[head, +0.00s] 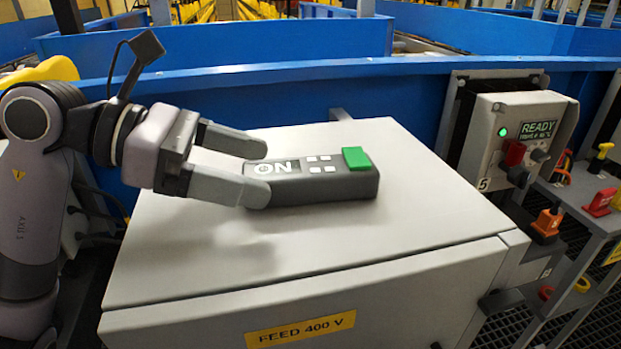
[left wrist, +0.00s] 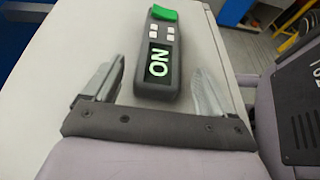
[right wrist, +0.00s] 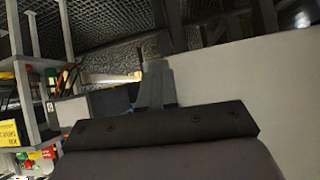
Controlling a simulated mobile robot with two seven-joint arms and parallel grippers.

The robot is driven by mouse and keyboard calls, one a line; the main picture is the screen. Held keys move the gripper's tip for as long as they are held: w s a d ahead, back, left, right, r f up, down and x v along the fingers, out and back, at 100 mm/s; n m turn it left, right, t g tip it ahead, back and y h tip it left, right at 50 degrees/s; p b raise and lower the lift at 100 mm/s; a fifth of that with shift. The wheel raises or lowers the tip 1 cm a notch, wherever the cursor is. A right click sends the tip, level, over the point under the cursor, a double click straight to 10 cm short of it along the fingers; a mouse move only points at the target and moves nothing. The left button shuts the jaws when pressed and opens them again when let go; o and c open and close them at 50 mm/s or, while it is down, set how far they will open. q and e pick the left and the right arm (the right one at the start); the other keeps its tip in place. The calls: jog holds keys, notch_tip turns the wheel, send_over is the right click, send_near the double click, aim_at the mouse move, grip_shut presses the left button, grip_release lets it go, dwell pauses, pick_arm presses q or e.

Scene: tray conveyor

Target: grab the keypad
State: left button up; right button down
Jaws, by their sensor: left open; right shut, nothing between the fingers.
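The keypad (head: 315,187) is a dark grey bar lying on the pale cabinet top (head: 400,215). It has a lit ON display at its left end, white buttons and a green button at its right end. My left gripper (head: 262,172) is open, with one finger on each side of the keypad's ON end. In the left wrist view the keypad (left wrist: 173,68) reaches between the two fingers, with a gap on each side. My right gripper (right wrist: 155,75) is shut and empty in the right wrist view, away from the keypad; the head view does not show it.
A control box (head: 520,130) with a READY screen stands right of the cabinet. A side shelf (head: 575,195) carries red, orange and yellow switches. A blue rail (head: 400,85) runs behind. The cabinet top around the keypad is clear.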

aim_at(276, 168)
pick_arm(q)
jog(key=x, duration=0.4)
jog(key=shift+w+d+r, duration=0.15)
jog(key=shift+r, duration=0.05)
jog(key=shift+w+d+f, duration=0.1)
jog(key=shift+d+f, duration=0.1)
jog(key=shift+d, duration=0.2)
jog(key=c, duration=1.3)
jog(key=shift+r, duration=0.15)
